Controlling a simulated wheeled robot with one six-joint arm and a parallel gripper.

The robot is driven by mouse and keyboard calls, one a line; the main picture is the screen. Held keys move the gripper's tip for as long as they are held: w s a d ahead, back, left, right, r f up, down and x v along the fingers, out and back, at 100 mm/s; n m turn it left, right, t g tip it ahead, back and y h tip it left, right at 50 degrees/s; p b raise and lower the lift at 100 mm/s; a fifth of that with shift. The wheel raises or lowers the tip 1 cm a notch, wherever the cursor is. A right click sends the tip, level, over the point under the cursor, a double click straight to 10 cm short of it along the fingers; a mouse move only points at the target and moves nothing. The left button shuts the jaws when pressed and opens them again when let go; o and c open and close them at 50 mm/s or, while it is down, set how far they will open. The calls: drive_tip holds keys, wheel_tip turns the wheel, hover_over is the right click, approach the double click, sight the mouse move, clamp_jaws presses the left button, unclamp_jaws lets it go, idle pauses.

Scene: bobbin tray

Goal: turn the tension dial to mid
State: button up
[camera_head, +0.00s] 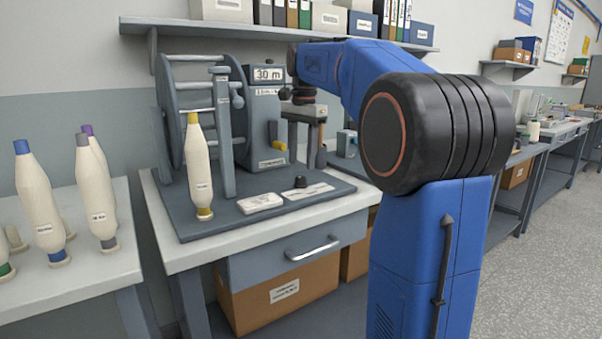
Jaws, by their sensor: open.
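A small black knob (300,181), which looks like the tension dial, sits on the grey base of the winding machine (263,110). A pale plate with dark marks (308,191) lies beside it; the marks and the knob's pointing direction are too small to read. My gripper (302,158) hangs from my blue arm, pointing down, above and apart from the knob. Its two grey fingers look spread, with nothing seen between them. The fingertips are small and hard to make out against the machine.
A cream bobbin with yellow ends (199,165) stands on the machine base, left of a pale label block (260,203). More bobbins (96,190) stand on the left table. A brown-handled item (321,150) is close right of my gripper. A shelf (230,30) runs above.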

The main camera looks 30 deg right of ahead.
sight(301, 181)
drive_tip(key=shift+w+f, duration=0.15)
drive_tip(key=shift+f, duration=2.4)
drive_tip(key=shift+c, duration=0.4)
drive_tip(key=c, duration=1)
